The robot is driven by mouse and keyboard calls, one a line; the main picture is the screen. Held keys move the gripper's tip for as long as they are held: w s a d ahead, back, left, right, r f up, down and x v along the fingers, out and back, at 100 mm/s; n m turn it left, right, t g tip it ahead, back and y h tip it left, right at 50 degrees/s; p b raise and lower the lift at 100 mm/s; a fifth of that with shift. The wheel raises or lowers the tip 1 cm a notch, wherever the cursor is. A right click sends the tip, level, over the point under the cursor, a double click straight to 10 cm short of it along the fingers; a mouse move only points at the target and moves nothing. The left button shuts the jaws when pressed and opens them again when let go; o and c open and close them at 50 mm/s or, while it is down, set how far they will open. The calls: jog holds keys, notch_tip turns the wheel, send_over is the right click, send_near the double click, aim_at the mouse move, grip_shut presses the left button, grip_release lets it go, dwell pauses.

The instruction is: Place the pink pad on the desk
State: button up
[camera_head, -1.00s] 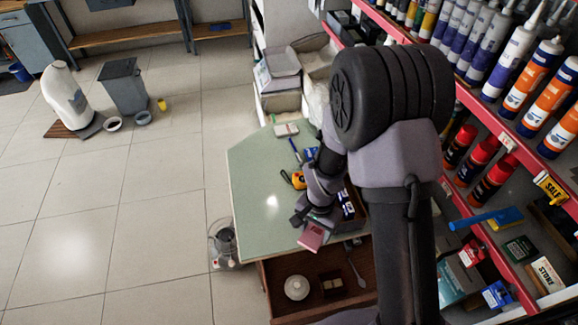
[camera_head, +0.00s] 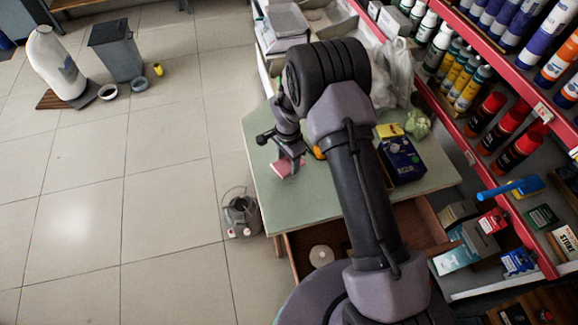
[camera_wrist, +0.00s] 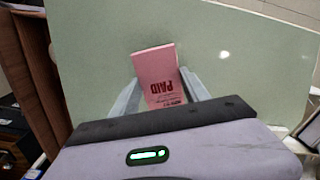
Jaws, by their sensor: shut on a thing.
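The pink pad (camera_wrist: 157,68), printed "PAID" in dark red, is between the two fingers of my gripper (camera_wrist: 160,88) in the wrist view. My gripper is shut on it. In the head view the pink pad (camera_head: 284,168) hangs from my gripper (camera_head: 278,157) over the left part of the green desk (camera_head: 300,202). The desk top also fills the background of the wrist view (camera_wrist: 245,85). I cannot tell whether the pad touches the desk. My arm hides part of the desk.
A dark blue box (camera_head: 402,160) and a yellow item (camera_head: 390,130) stand on the desk's right side. An open drawer (camera_head: 411,222) juts from its front. A wire-framed container (camera_head: 240,212) is on the floor at left. Shelves of tubes and cans line the right.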

aim_at(288, 164)
notch_tip(288, 164, down, 3)
jog(key=shift+f+b, duration=0.15)
jog(key=shift+b, duration=0.3)
jog(key=shift+f, duration=0.15)
jog(key=o, duration=1.4)
